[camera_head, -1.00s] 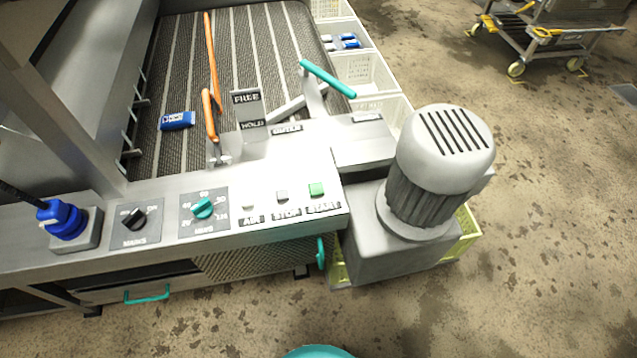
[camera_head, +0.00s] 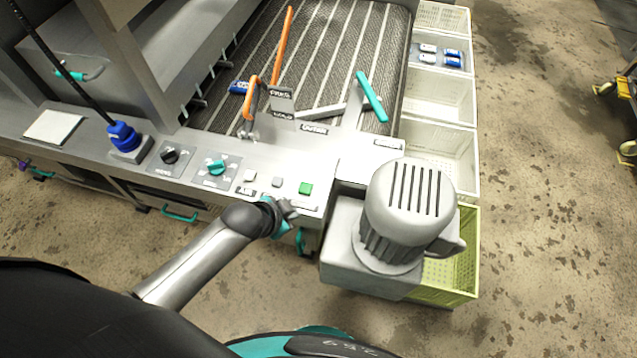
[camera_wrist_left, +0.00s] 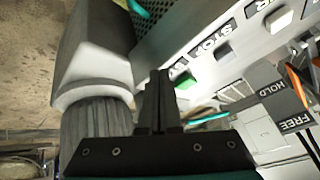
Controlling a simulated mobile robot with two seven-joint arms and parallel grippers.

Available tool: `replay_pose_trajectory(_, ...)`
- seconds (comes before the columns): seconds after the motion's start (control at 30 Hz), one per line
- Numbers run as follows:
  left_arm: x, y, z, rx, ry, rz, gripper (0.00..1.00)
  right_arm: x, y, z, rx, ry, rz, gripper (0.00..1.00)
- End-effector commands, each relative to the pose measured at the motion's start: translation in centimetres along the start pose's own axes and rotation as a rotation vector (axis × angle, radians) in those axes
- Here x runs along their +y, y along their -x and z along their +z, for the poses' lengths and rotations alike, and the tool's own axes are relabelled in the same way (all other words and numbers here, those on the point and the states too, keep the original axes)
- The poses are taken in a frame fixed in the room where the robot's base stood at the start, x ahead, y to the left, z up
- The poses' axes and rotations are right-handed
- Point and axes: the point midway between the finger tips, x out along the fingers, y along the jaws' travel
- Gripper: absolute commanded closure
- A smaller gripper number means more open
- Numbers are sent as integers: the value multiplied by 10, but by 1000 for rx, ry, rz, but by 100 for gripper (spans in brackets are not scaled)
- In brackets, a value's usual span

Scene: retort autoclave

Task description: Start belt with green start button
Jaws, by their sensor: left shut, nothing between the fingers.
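The green start button (camera_head: 306,188) sits at the right end of the steel control panel (camera_head: 232,200), beside the grey stop button (camera_head: 277,182). My left gripper (camera_head: 291,210) is shut and empty just in front of the panel's edge, close below the green button. In the left wrist view its closed fingers (camera_wrist_left: 157,75) point toward the panel, with the green button (camera_wrist_left: 184,80) just right of the fingertips. I cannot tell whether they touch. The ribbed belt (camera_head: 330,60) lies behind the panel with a blue pack (camera_head: 239,87) on it. My right gripper is out of view.
A grey motor (camera_head: 408,210) stands right of the panel, over a yellow-green crate (camera_head: 462,270). An orange lever (camera_head: 249,100) and a teal-handled lever (camera_head: 371,97) rise behind the buttons. White crates (camera_head: 440,145) line the belt's right side. A teal knob (camera_head: 216,167) is left.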

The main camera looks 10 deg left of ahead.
Motion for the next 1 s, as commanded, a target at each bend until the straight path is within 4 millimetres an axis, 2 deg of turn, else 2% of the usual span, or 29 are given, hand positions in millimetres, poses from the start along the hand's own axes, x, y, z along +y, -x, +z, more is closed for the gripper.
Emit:
replay_pose_trajectory(0.03, -16, 10, -20, 34, -66, -13, 100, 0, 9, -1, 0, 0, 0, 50)
replay_pose_trajectory(0.2, -47, 30, -67, 137, -266, -37, 100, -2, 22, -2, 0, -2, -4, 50)
replay_pose_trajectory(0.3, -59, 40, -87, 179, -357, -50, 100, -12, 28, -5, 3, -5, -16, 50)
replay_pose_trajectory(0.4, -66, 46, -99, 205, -414, -58, 100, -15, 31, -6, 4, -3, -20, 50)
replay_pose_trajectory(0.57, -70, 49, -104, 218, -446, -63, 100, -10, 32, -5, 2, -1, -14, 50)
replay_pose_trajectory(1.0, -68, 45, -102, 217, -443, -63, 100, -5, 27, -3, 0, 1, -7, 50)
